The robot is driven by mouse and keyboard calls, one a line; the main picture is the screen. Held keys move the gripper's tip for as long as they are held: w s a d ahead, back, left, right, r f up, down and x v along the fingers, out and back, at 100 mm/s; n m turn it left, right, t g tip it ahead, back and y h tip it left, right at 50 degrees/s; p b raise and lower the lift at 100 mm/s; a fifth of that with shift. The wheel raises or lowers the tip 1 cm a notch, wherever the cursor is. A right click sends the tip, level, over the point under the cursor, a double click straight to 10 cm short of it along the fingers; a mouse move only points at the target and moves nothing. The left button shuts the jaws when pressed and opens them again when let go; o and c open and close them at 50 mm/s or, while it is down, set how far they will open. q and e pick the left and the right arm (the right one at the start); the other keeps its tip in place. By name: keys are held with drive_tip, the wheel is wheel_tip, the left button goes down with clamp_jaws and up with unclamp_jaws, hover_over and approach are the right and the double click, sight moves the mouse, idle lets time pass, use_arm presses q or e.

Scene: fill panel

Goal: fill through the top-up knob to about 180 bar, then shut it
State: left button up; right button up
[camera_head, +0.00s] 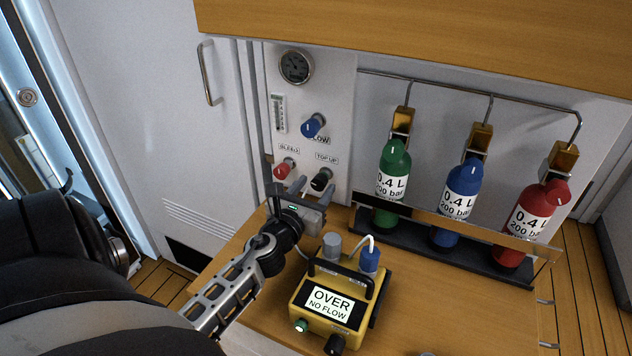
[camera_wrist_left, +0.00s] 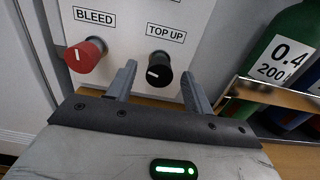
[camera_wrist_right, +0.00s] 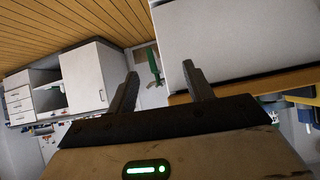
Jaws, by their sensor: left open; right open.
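The black TOP UP knob (camera_head: 321,180) is on the lower part of the white panel (camera_head: 340,90). It also shows in the left wrist view (camera_wrist_left: 159,69), with a white pointer line. My left gripper (camera_head: 297,186) is open in front of the panel; in the left wrist view its fingers (camera_wrist_left: 158,82) stand either side of the black knob, apart from it. The red BLEED knob (camera_head: 284,169) is to the left. A round gauge (camera_head: 296,66) is at the panel's top; its reading is too small to tell. My right gripper (camera_wrist_right: 160,85) is open and empty, away from the panel.
Green (camera_head: 393,165), blue (camera_head: 461,190) and red (camera_head: 533,220) bottles stand in a rack right of the panel. A blue FLOW knob (camera_head: 312,126) sits above. A yellow device (camera_head: 330,302) reading "OVER NO FLOW" stands on the wooden counter (camera_head: 440,310).

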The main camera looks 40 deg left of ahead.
use_arm(q)
drive_tip(key=shift+w+a, duration=0.2)
drive_tip(key=shift+w, duration=0.45)
drive_tip(key=c, duration=1)
drive_tip(key=n, duration=0.4)
drive_tip(key=shift+n, duration=0.4)
drive_tip(key=o, duration=1)
